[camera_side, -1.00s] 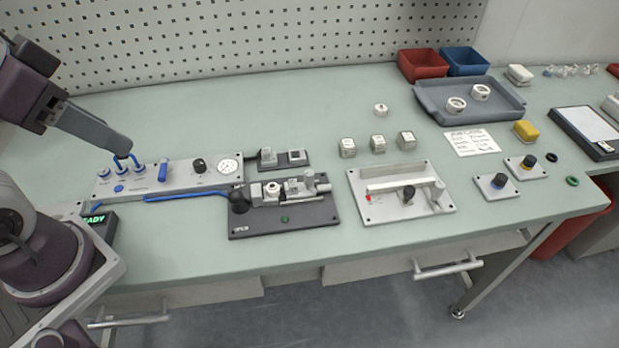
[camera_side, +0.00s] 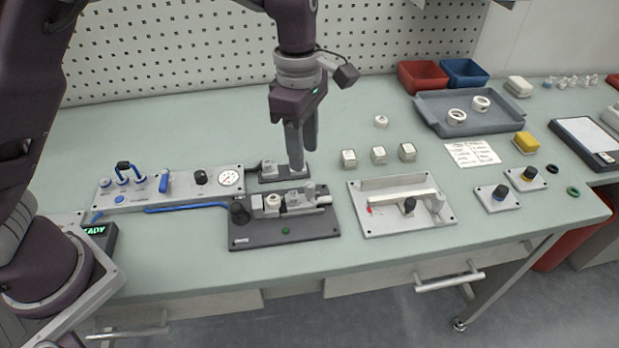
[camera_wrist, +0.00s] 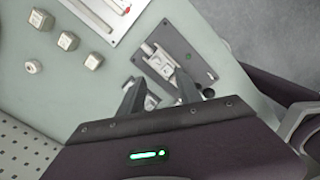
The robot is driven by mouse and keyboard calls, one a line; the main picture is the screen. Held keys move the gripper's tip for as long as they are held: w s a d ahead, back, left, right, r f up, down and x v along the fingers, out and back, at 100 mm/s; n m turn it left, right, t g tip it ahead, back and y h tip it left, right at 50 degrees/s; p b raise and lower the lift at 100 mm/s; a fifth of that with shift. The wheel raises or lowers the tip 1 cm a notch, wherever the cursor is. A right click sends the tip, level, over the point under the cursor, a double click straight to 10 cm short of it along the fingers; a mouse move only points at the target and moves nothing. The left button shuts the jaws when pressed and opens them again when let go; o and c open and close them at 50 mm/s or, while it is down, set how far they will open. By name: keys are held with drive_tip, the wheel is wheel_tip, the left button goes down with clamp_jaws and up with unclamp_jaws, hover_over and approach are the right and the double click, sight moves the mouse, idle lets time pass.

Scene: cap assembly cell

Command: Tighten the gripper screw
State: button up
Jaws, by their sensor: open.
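My gripper (camera_side: 298,165) points down over the small dark plate (camera_side: 268,178) behind the clamp fixture. In the wrist view my gripper (camera_wrist: 160,95) has its two fingers apart, with a small light block (camera_wrist: 151,102) seen between them. I cannot tell whether the fingers touch anything. The clamp fixture is a dark base plate (camera_side: 262,240) with a light ring-shaped part (camera_side: 272,202), metal blocks, a black knob (camera_side: 238,212) and a green button (camera_side: 286,231). I cannot make out which part is the gripper screw.
A grey panel (camera_side: 150,200) with a gauge (camera_side: 229,178) and blue hoses lies left of the fixture. A light plate (camera_side: 375,227) with a bar and black knob lies right. Several white cubes (camera_side: 378,155) stand behind it. A tray (camera_side: 430,118) holds two rings. The back-left table is clear.

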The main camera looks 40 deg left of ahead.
sight(309, 184)
drive_tip(key=shift+n, duration=0.4)
drive_tip(key=f, duration=0.8)
drive_tip(key=shift+w+d+f, duration=0.25)
drive_tip(key=shift+w+d, duration=0.1)
clamp_jaws()
